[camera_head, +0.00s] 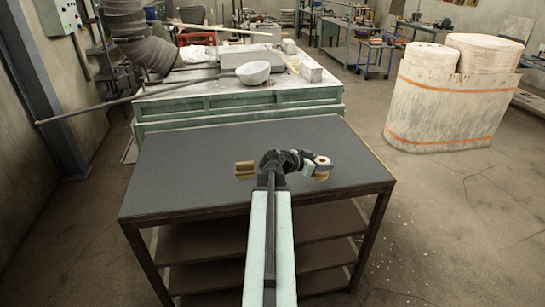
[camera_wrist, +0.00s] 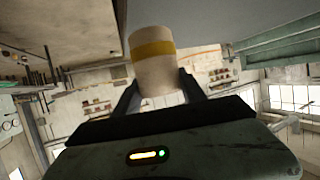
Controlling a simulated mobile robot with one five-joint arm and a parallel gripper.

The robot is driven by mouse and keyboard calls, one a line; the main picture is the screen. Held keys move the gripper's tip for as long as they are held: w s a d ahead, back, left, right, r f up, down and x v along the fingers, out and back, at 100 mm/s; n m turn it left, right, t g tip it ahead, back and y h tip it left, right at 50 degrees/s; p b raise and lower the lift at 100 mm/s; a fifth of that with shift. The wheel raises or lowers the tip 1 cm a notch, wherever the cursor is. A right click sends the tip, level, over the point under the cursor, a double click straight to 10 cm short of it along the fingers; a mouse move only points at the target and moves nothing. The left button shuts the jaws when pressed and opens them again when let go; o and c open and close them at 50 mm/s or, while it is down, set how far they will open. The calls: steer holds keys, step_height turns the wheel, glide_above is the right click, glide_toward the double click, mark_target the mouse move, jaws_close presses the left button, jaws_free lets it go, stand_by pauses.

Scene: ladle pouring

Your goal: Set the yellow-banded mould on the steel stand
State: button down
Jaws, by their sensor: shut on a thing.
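The yellow-banded mould (camera_wrist: 158,72) is a pale cylinder with a yellow band near its far end. In the wrist view it stands between the two fingers of my gripper (camera_wrist: 163,88), which is shut on it. In the head view the mould (camera_head: 322,161) shows at the right of my gripper (camera_head: 310,163), over the right part of the dark table. I cannot tell whether it touches the table. A small brown and gold object (camera_head: 244,169) with a dark stripe sits left of my gripper. I cannot make out the steel stand for certain.
The dark table (camera_head: 195,165) is otherwise bare, with shelves below. Behind it is a green-sided bench (camera_head: 225,108) with a pale bowl-shaped ladle (camera_head: 253,73) whose long handle (camera_head: 140,98) reaches left. A large pale tub (camera_head: 445,105) stands on the floor at right.

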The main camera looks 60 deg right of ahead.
steer(key=w+d+f+b, duration=0.1)
steer(key=w+d, duration=0.2)
steer(key=w+d+f+b, duration=0.2)
steer(key=w+d, duration=0.1)
steer(key=w, duration=0.1)
steer(key=w+d+f+b, duration=0.2)
steer(key=w+d, duration=0.1)
steer(key=d, duration=0.1)
steer(key=shift+w+f, duration=0.2)
steer(key=shift+r, duration=0.25)
steer(key=shift+f, duration=0.2)
steer(key=c, duration=0.7)
jaws_free()
steer(key=shift+o, duration=0.2)
steer(key=shift+r, duration=0.15)
steer(key=shift+a+r+p, duration=0.15)
steer(key=shift+r+p, duration=0.1)
steer(key=shift+p, duration=0.15)
steer(key=p+v, duration=0.4)
steer(key=v, duration=0.7)
steer(key=shift+a, duration=0.25)
